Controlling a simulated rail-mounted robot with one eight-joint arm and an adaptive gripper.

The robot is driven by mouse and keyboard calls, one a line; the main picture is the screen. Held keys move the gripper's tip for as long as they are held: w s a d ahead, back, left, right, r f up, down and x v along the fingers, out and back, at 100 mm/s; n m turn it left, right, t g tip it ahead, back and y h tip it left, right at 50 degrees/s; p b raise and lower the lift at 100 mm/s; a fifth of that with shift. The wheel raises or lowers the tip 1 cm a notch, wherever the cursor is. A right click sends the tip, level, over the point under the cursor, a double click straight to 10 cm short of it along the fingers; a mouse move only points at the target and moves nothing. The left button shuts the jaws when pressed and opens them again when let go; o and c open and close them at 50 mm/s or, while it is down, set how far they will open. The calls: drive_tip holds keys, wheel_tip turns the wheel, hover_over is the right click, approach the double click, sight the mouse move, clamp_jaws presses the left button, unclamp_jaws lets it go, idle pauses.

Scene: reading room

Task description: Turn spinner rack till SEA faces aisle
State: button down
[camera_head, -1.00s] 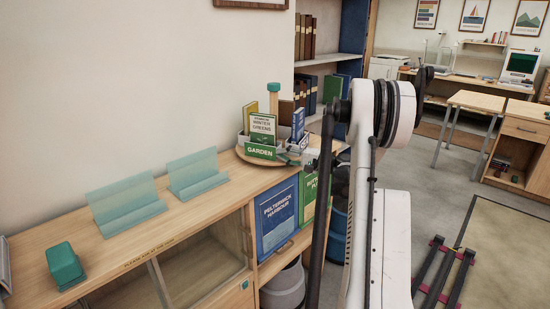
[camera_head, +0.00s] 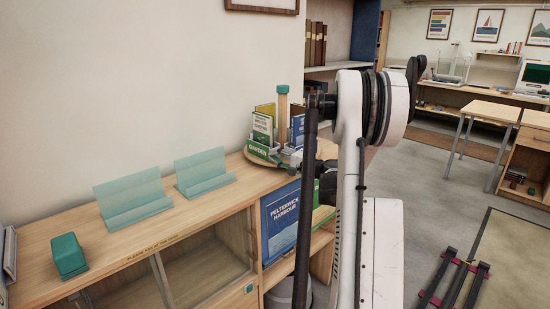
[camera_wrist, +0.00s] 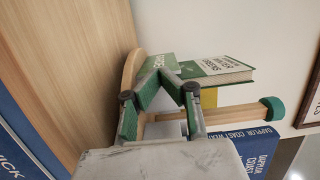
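The spinner rack stands on the wooden counter, with a round wooden base (camera_head: 236,163) and a centre post (camera_head: 283,108) with a teal cap. Its green GARDEN label (camera_head: 263,154) faces front-left, below a green-and-white book (camera_head: 262,128). A blue book (camera_head: 297,130) stands on its right side. No SEA label is readable. My gripper is at the rack's right front in the head view, mostly hidden behind my arm. In the wrist view my gripper (camera_wrist: 161,72) has its fingertips drawn together close to the green label and book (camera_wrist: 218,70). Contact is unclear.
Two clear teal stands (camera_head: 133,192) and a green block (camera_head: 67,256) sit left on the counter. A blue PELTERWICK HARBOUR book (camera_head: 280,220) faces out below the rack. Shelves stand behind.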

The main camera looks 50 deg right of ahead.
drive_tip(key=s+a, duration=0.1)
drive_tip(key=s, duration=1.3)
drive_tip(key=shift+w+a, duration=0.15)
